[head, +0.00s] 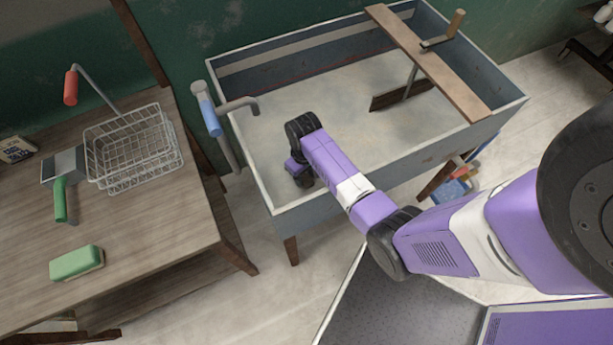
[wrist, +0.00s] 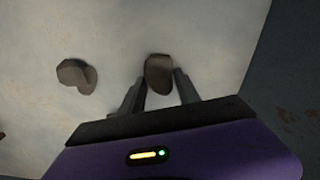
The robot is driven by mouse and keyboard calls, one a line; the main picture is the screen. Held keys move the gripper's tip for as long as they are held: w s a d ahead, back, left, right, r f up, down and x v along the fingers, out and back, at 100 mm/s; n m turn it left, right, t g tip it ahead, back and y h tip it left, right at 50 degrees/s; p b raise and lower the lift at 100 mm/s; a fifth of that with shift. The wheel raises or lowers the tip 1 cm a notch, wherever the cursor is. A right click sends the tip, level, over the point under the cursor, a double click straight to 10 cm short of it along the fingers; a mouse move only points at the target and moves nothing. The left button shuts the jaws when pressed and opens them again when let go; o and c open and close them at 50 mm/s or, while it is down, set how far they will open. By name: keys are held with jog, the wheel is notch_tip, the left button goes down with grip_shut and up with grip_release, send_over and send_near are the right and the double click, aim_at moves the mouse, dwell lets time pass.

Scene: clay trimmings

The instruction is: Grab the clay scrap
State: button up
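A brown clay scrap (wrist: 158,72) lies on the pale floor of the trough, seen in the wrist view. My gripper (wrist: 160,76) is open, with its two dark fingers apart and the scrap between and just beyond their tips. I cannot tell whether either finger touches it. A second brown clay scrap (wrist: 75,75) lies to the left, clear of the fingers. In the head view my wrist reaches down inside the left part of the trough (head: 360,176), and my fingers and the scraps are hidden there.
On the left table are a wire basket (head: 130,150), a green block (head: 76,263) and a green-handled scraper (head: 60,198).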

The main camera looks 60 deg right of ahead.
jog(key=c, duration=0.7)
jog(key=shift+r, duration=0.15)
